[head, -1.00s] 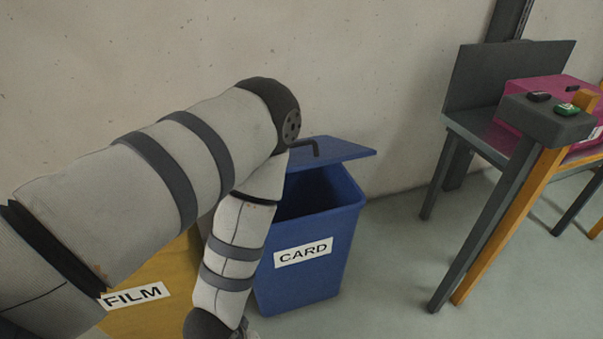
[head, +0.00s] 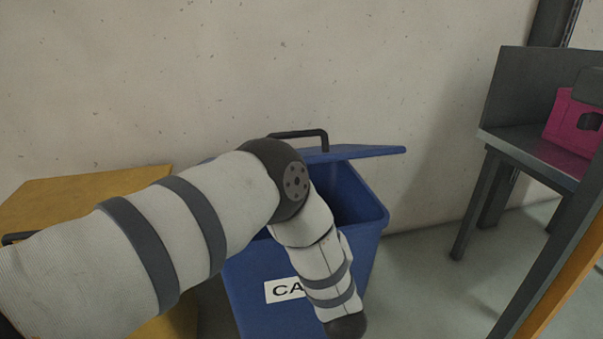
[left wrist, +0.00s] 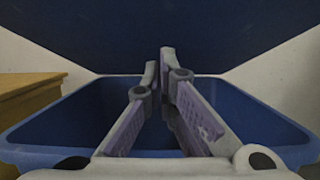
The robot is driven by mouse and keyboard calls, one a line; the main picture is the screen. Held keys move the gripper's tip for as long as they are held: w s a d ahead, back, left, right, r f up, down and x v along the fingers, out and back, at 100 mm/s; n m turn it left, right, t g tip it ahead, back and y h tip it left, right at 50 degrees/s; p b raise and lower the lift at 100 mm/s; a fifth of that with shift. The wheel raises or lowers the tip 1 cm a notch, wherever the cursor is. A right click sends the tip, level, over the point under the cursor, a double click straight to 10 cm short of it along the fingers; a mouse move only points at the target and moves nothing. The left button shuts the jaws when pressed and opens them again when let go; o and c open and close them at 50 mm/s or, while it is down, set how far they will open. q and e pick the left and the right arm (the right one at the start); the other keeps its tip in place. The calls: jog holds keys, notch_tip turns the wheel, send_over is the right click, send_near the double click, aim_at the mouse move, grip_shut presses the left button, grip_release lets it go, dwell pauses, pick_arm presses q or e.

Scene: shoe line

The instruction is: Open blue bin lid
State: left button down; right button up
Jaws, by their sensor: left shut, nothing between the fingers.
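The blue bin (head: 375,225) with a white card label (head: 283,290) stands against the wall in the head view, partly hidden by my left arm. Its lid (head: 365,153) is partly raised, with a black handle (head: 300,134) on top, and the opening shows below it. In the left wrist view the lid's dark underside (left wrist: 160,35) spans the top and the bin rim (left wrist: 45,157) lies below. My left gripper (left wrist: 158,75) is shut and empty, under the lid and over the bin opening. Whether it touches the lid I cannot tell. My right gripper is out of view.
A yellow bin (head: 95,192) stands to the left of the blue bin; it also shows in the left wrist view (left wrist: 25,98). A grey table (head: 540,155) with a pink box (head: 570,125) is at the right. Clear floor lies between.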

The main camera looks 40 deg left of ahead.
pick_arm(q)
jog(key=w+a+r, duration=0.2)
jog(key=a, duration=0.1)
jog(key=w+a+r+b, duration=0.1)
jog(key=w+a+r, duration=0.2)
jog(key=shift+b, duration=0.3)
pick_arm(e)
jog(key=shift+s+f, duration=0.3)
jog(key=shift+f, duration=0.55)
